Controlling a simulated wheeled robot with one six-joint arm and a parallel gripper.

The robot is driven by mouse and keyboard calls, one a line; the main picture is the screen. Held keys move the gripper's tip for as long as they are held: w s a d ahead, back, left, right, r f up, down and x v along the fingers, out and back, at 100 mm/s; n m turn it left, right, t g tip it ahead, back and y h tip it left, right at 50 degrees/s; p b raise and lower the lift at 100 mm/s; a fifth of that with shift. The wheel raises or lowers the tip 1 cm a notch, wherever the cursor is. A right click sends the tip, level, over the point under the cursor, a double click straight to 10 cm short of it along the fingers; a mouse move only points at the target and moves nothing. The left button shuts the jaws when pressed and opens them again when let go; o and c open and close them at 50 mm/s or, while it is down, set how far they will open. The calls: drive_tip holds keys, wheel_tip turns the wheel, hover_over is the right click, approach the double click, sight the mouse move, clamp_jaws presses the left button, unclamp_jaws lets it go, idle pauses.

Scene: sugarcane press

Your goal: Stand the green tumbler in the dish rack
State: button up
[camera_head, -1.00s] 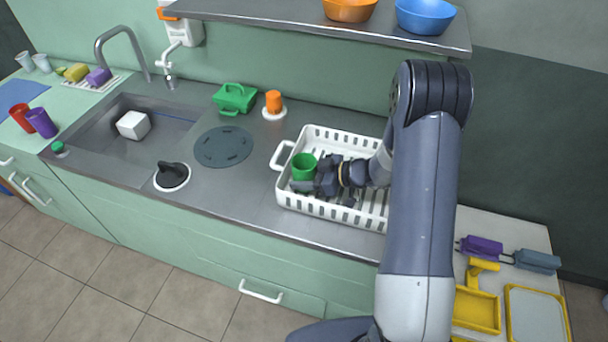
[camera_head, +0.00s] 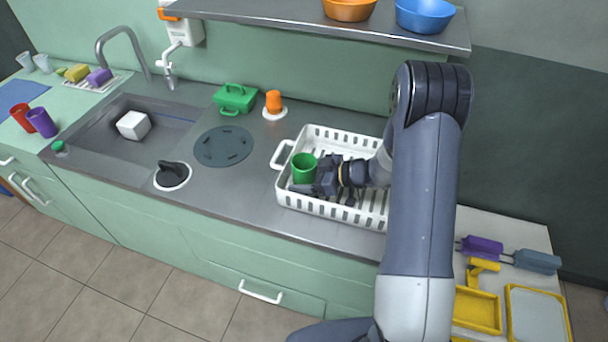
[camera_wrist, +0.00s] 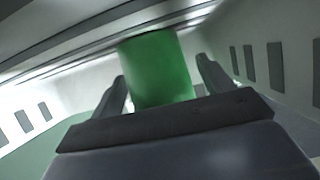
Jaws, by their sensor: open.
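The green tumbler (camera_head: 304,168) stands upright inside the white dish rack (camera_head: 333,212), at its left end. In the wrist view the tumbler (camera_wrist: 157,70) is between the two dark fingers of my gripper (camera_wrist: 165,92), with a gap visible on the right side. My gripper (camera_head: 312,184) is open and low inside the rack, reaching the tumbler from the right. The tumbler's base is hidden by the gripper and the rack wall.
A grey shelf (camera_head: 310,25) with bowls hangs above the counter. The counter left of the rack has a round dark plate (camera_head: 223,146). The sink lies further left.

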drive_tip(key=shift+s+f, duration=0.3)
drive_tip(key=shift+f, duration=0.4)
drive_tip(key=shift+w+r, duration=0.1)
drive_tip(key=shift+r, duration=0.25)
drive_tip(key=shift+d+r+p, duration=0.25)
drive_tip(key=shift+p, duration=0.05)
drive_tip(key=v, duration=0.7)
drive_tip(key=shift+w+r, duration=0.2)
drive_tip(key=shift+r, duration=0.1)
drive_tip(key=shift+a, duration=0.1)
drive_tip(key=shift+x, duration=3.7)
drive_tip(key=shift+f, duration=0.1)
